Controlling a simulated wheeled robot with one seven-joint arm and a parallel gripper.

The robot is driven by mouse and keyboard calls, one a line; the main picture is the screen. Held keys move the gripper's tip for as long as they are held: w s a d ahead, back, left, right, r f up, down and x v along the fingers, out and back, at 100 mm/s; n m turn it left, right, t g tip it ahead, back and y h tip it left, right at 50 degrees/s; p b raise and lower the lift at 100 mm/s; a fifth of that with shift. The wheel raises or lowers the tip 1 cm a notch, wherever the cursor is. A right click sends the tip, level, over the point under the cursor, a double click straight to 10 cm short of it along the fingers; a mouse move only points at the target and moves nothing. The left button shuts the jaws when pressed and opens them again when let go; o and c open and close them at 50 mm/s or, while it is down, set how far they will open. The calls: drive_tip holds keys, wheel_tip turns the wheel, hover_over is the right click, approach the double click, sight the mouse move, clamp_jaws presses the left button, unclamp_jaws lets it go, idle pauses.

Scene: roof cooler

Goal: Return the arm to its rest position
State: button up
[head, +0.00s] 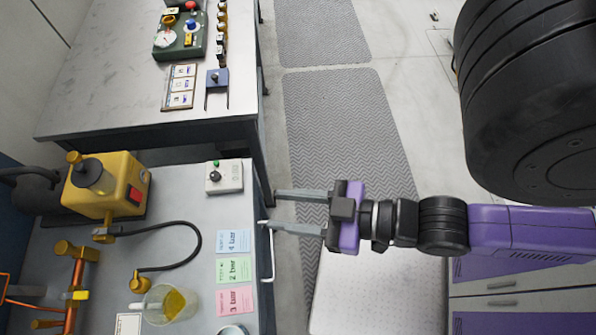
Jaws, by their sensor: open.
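My gripper (270,211) is in the middle of the head view, at the end of my purple and black arm that reaches in from the right. Its two long grey fingers point left and are spread apart, with nothing between them. The fingertips are at the right edge of the near grey bench (196,262), close to a white handle (268,252) on that edge. I cannot tell whether the lower finger touches the handle.
The near bench holds a yellow pump (105,187), a small white box with a green button (224,176), coloured cards (234,270) and a jug of yellow liquid (165,305). A far bench (120,65) carries a green instrument (180,40). Grey mats (340,125) cover the floor.

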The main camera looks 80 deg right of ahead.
drive_tip(key=shift+v, duration=1.1)
drive_tip(key=shift+w+a+r, duration=0.1)
wheel_tip(320, 180, down, 2)
drive_tip(key=shift+f+b, duration=0.1)
drive_tip(key=shift+b, duration=1.05)
